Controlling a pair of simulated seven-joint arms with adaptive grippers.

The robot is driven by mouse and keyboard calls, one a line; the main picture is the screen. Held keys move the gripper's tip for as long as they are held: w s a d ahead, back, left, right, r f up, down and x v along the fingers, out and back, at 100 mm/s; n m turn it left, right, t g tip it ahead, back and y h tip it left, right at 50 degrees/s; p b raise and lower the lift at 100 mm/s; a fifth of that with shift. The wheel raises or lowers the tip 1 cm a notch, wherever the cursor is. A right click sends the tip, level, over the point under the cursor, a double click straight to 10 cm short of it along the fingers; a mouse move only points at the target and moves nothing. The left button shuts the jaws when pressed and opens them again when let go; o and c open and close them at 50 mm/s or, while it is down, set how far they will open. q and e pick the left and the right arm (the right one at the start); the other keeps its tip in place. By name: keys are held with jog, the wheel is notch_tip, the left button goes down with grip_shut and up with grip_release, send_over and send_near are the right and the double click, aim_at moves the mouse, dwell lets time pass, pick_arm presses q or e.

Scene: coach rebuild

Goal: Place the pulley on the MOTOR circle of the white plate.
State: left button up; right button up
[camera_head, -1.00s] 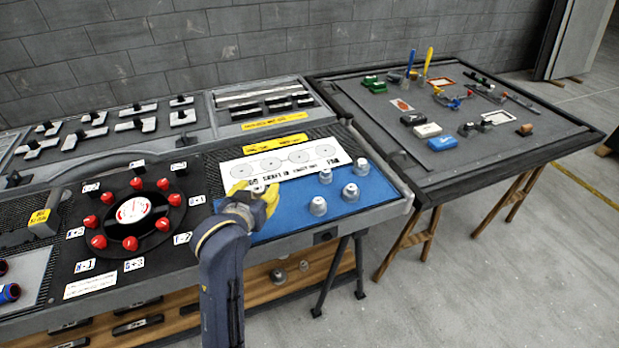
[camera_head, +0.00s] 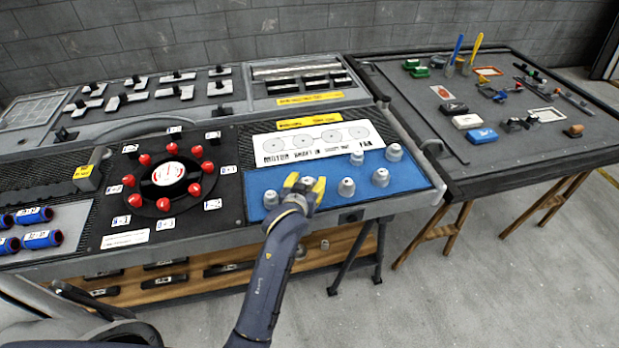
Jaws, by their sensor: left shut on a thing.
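The white plate (camera_head: 341,149) lies at the back of the blue mat (camera_head: 323,204), with several grey circles in a row. Its lettering is blurred; I cannot tell for sure which circle is MOTOR. My left gripper (camera_head: 306,185), with yellow fingertips, is over the mat, in front of the plate. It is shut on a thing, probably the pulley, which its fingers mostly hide. Grey knob-like parts stand upright on the mat: one (camera_head: 270,200) left of the gripper, others (camera_head: 346,188) (camera_head: 380,177) (camera_head: 394,152) to its right. My right gripper is not in view.
A round dial with red knobs (camera_head: 166,174) is left of the mat. One grey part (camera_head: 357,158) stands close to the plate's front edge. A yellow label (camera_head: 308,121) lies behind the plate. A second table (camera_head: 440,80) with small tools stands at the right.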

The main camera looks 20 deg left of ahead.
pick_arm(q)
jog(key=shift+f, duration=0.3)
jog(key=o, duration=1.3)
jog(key=shift+r, duration=0.1)
jog(key=shift+s+r, duration=0.1)
jog(key=shift+s, duration=0.1)
jog(key=v, duration=0.6)
jog(key=shift+o, duration=0.5)
jog(key=shift+s+r, duration=0.3)
jog(key=shift+s, duration=0.2)
